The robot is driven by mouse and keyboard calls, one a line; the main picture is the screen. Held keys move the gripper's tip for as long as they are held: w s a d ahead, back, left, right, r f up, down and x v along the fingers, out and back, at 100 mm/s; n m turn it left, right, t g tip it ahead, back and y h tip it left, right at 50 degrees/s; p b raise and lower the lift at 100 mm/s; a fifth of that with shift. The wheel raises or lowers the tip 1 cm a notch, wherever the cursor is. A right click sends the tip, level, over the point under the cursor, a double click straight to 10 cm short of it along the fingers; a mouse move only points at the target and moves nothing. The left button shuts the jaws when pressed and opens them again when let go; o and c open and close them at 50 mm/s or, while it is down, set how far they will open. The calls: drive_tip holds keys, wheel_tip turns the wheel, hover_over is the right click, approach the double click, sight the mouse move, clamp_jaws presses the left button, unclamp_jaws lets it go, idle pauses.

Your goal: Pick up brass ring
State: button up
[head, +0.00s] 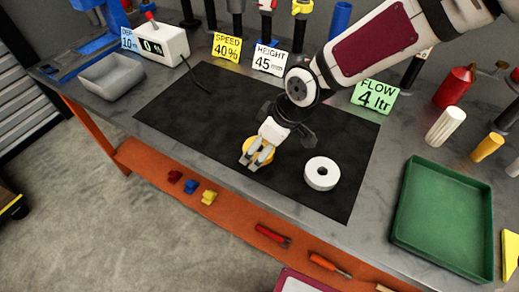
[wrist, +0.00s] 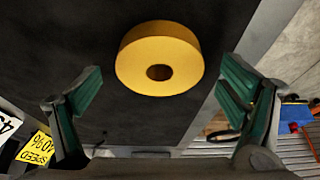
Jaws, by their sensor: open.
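The brass ring (head: 266,154), a thick yellow ring with a hole in its middle, lies flat on the black mat (head: 200,105). My gripper (head: 250,161) is over it in the head view and hides part of it. In the wrist view the ring (wrist: 160,50) shows whole, ahead of and between the spread green-padded fingers of my gripper (wrist: 161,85). The fingers are open and empty, with a gap on both sides of the ring. I cannot tell how high the fingertips are above the mat.
A white ring (head: 322,174) lies on the mat right of my gripper. A green tray (head: 445,215) stands at the right, a grey bin (head: 112,76) at the left. Sign cards (head: 270,60) and tools line the back. Small blocks (head: 191,187) and tools lie on the orange lower shelf.

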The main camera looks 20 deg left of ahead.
drive_tip(key=shift+f, duration=0.3)
drive_tip(key=c, duration=1.9)
drive_tip(key=shift+a+r, duration=0.1)
drive_tip(key=shift+c, duration=0.2)
